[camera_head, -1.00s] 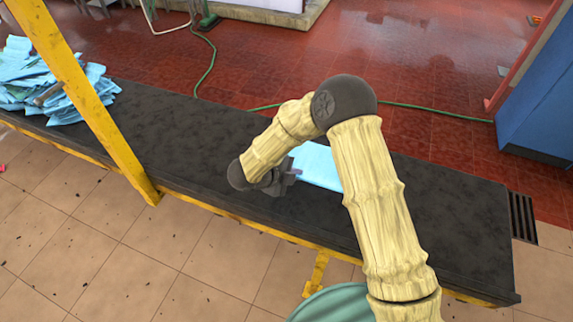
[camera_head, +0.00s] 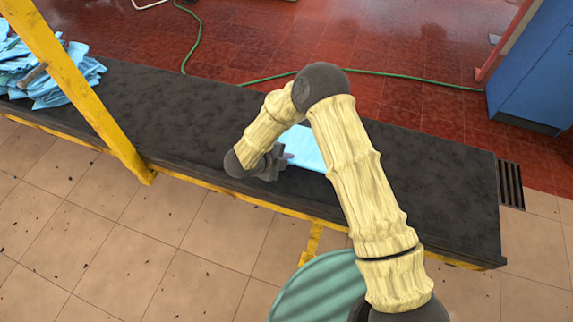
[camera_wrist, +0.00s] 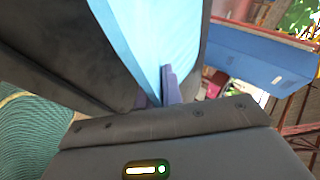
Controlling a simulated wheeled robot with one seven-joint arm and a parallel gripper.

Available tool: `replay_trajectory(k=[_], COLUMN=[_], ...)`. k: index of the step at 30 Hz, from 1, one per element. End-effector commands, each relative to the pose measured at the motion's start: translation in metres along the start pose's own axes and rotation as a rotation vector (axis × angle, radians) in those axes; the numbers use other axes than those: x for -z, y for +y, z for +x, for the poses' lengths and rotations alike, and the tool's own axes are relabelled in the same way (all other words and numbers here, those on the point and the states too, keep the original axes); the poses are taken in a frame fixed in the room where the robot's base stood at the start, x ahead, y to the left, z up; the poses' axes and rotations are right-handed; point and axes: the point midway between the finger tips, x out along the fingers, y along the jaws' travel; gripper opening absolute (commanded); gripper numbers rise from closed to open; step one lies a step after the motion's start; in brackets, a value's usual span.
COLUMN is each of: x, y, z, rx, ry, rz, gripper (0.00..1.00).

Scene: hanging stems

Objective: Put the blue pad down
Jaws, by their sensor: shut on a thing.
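The blue pad (camera_head: 307,148) is a flat light-blue sheet over the black bench top (camera_head: 410,170), partly hidden behind my arm. My gripper (camera_head: 283,161) is at the pad's left end, near the front edge of the bench. In the wrist view the pad (camera_wrist: 160,35) runs away from my gripper (camera_wrist: 155,92), whose purple fingers are shut on its near edge. The dark bench surface shows beside the pad. I cannot tell whether the pad touches the bench.
A pile of blue pads (camera_head: 55,75) lies at the bench's left end. A yellow post (camera_head: 75,85) stands in front of the bench. A blue cabinet (camera_head: 535,75) is at the right. The bench is clear between the pile and my gripper, and at its right end.

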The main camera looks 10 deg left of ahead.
Motion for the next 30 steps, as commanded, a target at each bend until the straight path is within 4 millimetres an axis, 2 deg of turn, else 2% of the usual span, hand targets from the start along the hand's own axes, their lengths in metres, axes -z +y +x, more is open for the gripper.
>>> replay_trajectory(k=[9,22,23,25,30], x=[-0.009,-0.012,-0.011,-0.011,-0.011], y=[0.026,0.032,0.031,0.030,0.030], z=[0.024,0.029,0.028,0.028,0.028], rx=[-0.001,0.001,0.001,0.000,0.000], ry=[0.001,0.000,0.000,0.000,0.000], rz=[-0.001,-0.001,-0.001,-0.001,-0.001], gripper=[0.00,0.00,0.14,0.27,0.30])
